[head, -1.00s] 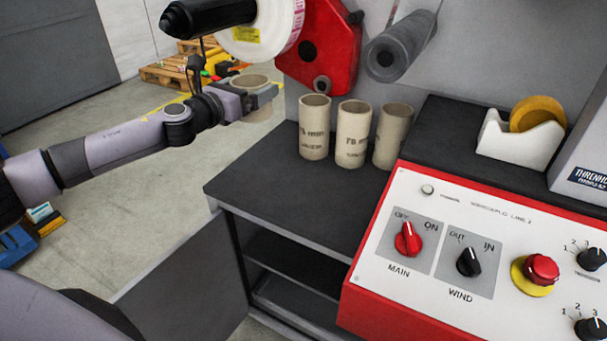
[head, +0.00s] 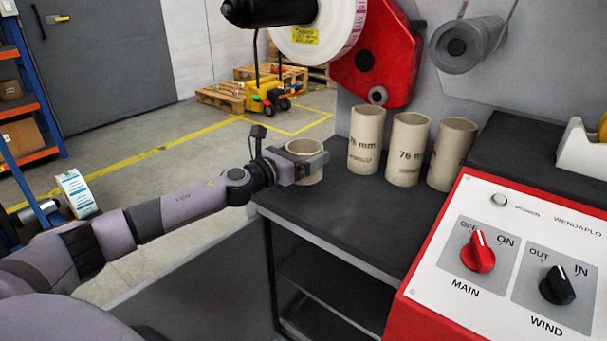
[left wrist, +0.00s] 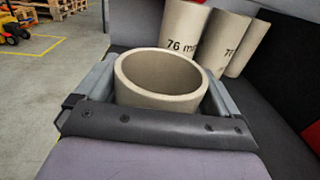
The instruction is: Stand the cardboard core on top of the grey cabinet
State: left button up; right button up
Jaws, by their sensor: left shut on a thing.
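A tan cardboard core (head: 305,148) is held upright in my left gripper (head: 308,166), which is shut on it. It also shows in the left wrist view (left wrist: 160,85), between the two grey fingers, with its open top facing up. The held core is over the left back part of the dark top of the grey cabinet (head: 330,222). Its lower end is partly hidden by the gripper, and I cannot tell whether it touches the top. My right gripper is not in view.
Several similar cores (head: 408,150), marked 76 mm, stand to the right of the held one. The red-framed control panel (head: 500,260) is at the right front. A red bracket (head: 375,60) and a white label roll (head: 320,30) hang above. The cabinet top's front middle is clear.

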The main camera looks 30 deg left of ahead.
pick_arm(q)
notch_tip(320, 180, down, 3)
jog(key=shift+r+b, duration=0.1)
jog(key=shift+b, duration=0.65)
jog(key=shift+f+b, duration=0.4)
jog(key=shift+f, duration=0.3)
jog(key=shift+r, duration=0.1)
jog(key=shift+f, duration=0.2)
jog(key=o, duration=0.7)
jog(key=shift+r, duration=0.3)
jog(key=shift+s+f, duration=0.15)
jog(key=shift+s, duration=0.1)
jog(key=s, duration=0.2)
jog(key=s+a, duration=0.1)
jog(key=s, duration=0.4)
jog(key=shift+s+a+b, duration=0.15)
jog(key=shift+s+b, duration=0.15)
jog(key=s, duration=0.3)
jog(key=shift+s+a+b, duration=0.25)
jog(key=shift+s+b, duration=0.1)
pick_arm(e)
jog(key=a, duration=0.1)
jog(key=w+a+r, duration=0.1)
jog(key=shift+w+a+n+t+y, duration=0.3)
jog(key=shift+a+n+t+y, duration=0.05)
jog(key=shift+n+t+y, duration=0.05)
